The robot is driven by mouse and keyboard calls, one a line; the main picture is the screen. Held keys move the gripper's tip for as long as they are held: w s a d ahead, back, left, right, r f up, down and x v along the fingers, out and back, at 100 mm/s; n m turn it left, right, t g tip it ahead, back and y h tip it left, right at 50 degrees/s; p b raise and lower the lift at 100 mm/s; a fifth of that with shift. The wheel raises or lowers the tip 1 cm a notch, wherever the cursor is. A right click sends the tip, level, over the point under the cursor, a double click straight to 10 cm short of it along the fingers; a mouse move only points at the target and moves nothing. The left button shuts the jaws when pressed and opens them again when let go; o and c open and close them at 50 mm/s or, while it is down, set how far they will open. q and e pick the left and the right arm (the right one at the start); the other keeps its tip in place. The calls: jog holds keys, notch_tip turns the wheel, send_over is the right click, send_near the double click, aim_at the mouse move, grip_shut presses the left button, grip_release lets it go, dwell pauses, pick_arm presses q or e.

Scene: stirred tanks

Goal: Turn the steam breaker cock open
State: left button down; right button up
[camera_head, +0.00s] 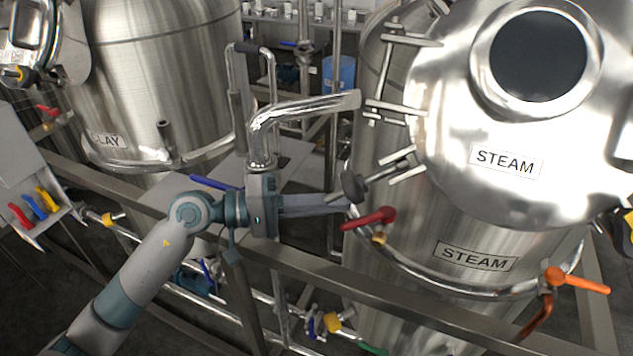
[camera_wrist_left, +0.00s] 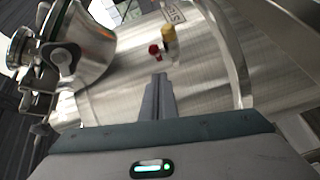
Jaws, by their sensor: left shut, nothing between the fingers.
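The steam tank (camera_head: 470,180), a steel vessel with STEAM labels, stands at the right. A cock with a red lever (camera_head: 368,220) and a yellow collar sits on its left side. An orange-handled cock (camera_head: 575,281) is at its lower right. No label says which one is the breaker cock. My left gripper (camera_head: 346,204) is shut and empty, its fingers pointing at the red lever and seemingly just short of it. In the left wrist view the closed fingers (camera_wrist_left: 157,84) point toward the red lever (camera_wrist_left: 154,50) and a yellow part (camera_wrist_left: 169,40).
A rail (camera_head: 400,297) crosses in front of the tanks. A bent steel pipe (camera_head: 300,108) rises close behind my left gripper. The clay tank (camera_head: 150,80) stands at the left. Clamp bolts (camera_head: 383,178) project from the steam lid just above the red lever.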

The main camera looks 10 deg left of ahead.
pick_arm(q)
jog(key=shift+s+d+f+p, duration=0.1)
jog(key=shift+s+d+p, duration=0.2)
jog(key=shift+s, duration=0.2)
jog(key=shift+s+d+f+p, duration=0.15)
jog(key=shift+s+p, duration=0.15)
jog(key=shift+s, duration=0.15)
